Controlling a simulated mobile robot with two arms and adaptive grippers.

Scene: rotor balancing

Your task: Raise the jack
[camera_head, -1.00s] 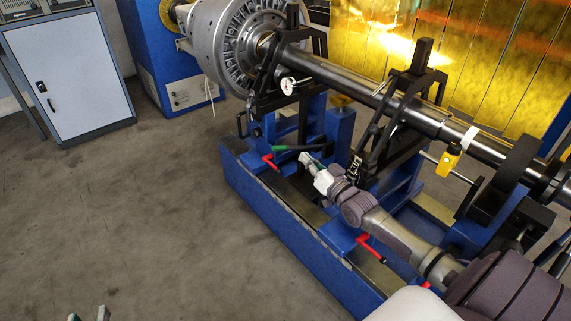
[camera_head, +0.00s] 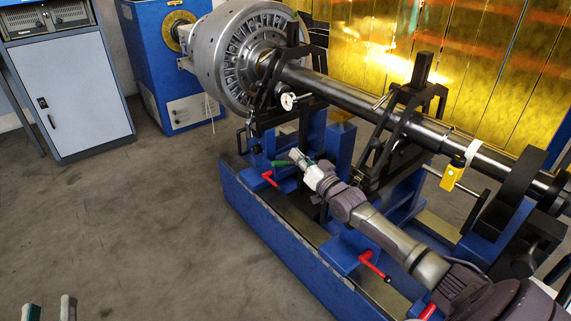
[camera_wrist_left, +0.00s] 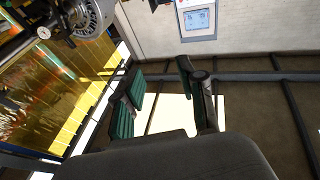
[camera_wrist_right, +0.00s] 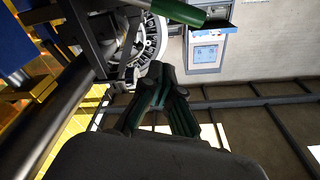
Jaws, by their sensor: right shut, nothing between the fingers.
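The jack's lever has a green handle (camera_head: 283,163) that sticks out near the middle of the blue stand in the head view. The green grip also shows at the top of the right wrist view (camera_wrist_right: 176,10), beyond my fingertips. My right gripper (camera_head: 297,156) is beside the handle, its fingers shut and empty; whether it touches the handle I cannot tell. Its closed fingers show in the right wrist view (camera_wrist_right: 162,90). The jack's body is largely hidden by the stand and my arm. My left gripper (camera_head: 48,309) is open and empty, low at the left; its spread fingers show in the left wrist view (camera_wrist_left: 163,95).
The blue stand (camera_head: 262,228) carries a long steel shaft (camera_head: 335,92) with a large rotor disc (camera_head: 240,55). Red levers (camera_head: 372,264) jut from the stand near my right arm. A dial gauge (camera_head: 288,101) hangs above the handle. Open floor (camera_head: 130,220) lies left.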

